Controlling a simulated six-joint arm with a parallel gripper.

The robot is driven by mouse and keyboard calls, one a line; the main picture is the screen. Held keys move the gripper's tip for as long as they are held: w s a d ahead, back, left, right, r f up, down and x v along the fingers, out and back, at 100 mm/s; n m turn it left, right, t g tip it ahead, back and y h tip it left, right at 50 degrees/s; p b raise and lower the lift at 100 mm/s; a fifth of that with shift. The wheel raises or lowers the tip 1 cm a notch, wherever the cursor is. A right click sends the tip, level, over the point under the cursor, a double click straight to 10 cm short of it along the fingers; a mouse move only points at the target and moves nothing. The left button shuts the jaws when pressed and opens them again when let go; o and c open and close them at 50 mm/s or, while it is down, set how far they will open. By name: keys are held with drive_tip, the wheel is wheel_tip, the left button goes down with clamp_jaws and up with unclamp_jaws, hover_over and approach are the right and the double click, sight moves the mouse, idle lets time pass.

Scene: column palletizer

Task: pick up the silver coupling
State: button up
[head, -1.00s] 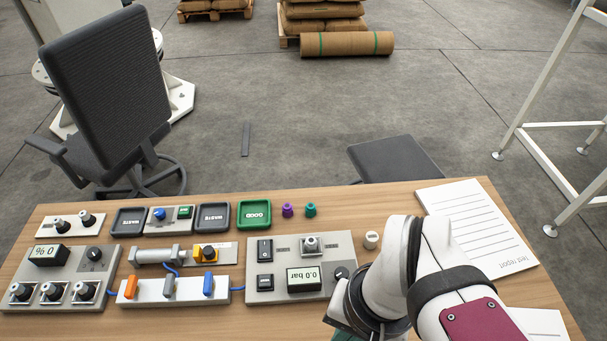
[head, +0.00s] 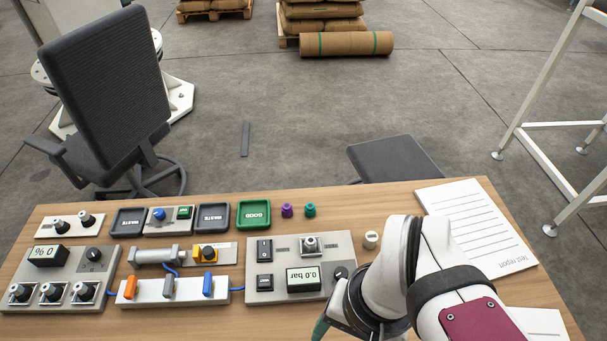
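I cannot single out a loose silver coupling on the table (head: 395,200). A silver fitting with a dark top (head: 311,243) sits on the grey pressure box (head: 340,287). Loose small parts are a purple one (head: 287,210), a teal one (head: 310,210) and a cream one (head: 371,240), all standing on the wood. My gripper (head: 320,328) shows only as a green finger at the bottom edge, in front of the pressure box. The rest of it is hidden by my wrist or cut off, so its opening does not show.
A silver cylinder (head: 155,256), a white valve strip (head: 140,297) and a dial box (head: 60,278) fill the left. Papers (head: 480,225) lie at right. Some wood around the small parts is bare.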

drive_tip(key=w+a+f+n+g+h, duration=0.25)
drive_tip(key=w+n+h, duration=0.65)
drive_tip(key=w+n, duration=0.45)
drive_tip(key=w+a+f+n+t+h, duration=0.4)
drive_tip(key=a+f+n+t, duration=0.15)
drive_tip(key=a+n, duration=0.35)
drive_tip(key=n+t+h, duration=0.1)
drive_tip(key=n+t, duration=0.2)
drive_tip(key=n, duration=0.3)
approach(310, 241)
drive_tip(key=x, duration=0.8)
clamp_jaws()
